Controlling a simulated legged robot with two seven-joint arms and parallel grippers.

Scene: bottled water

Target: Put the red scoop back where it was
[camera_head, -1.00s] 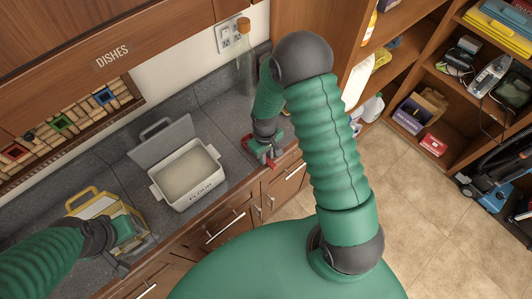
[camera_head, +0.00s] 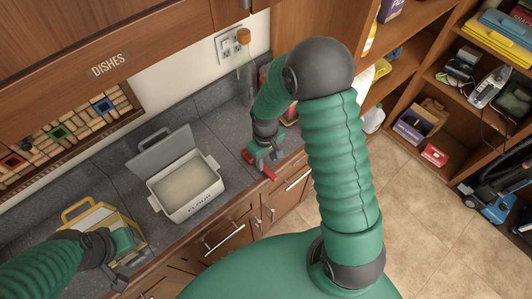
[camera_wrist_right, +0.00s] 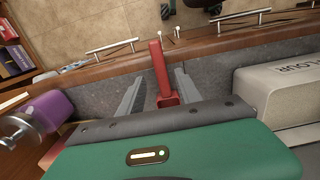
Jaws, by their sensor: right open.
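The red scoop (camera_wrist_right: 161,70) lies on the grey counter near its front edge, its handle pointing toward the edge in the right wrist view. My right gripper (camera_wrist_right: 157,90) is open, with one grey finger on each side of the scoop; I see gaps on both sides. In the head view the right gripper (camera_head: 262,160) is low at the counter's front, with the scoop's red handle (camera_head: 264,173) showing below it. The white flour bin (camera_head: 188,187) stands to its left, lid raised. My left gripper (camera_head: 124,257) is at the yellow-framed container; its finger opening is unclear.
The yellow-framed container (camera_head: 99,218) stands left of the flour bin. A clear corked bottle (camera_head: 244,50) stands at the back wall. A purple jar (camera_wrist_right: 40,113) is left of the right gripper in the wrist view. Bare counter (camera_head: 222,124) lies between bin and right gripper.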

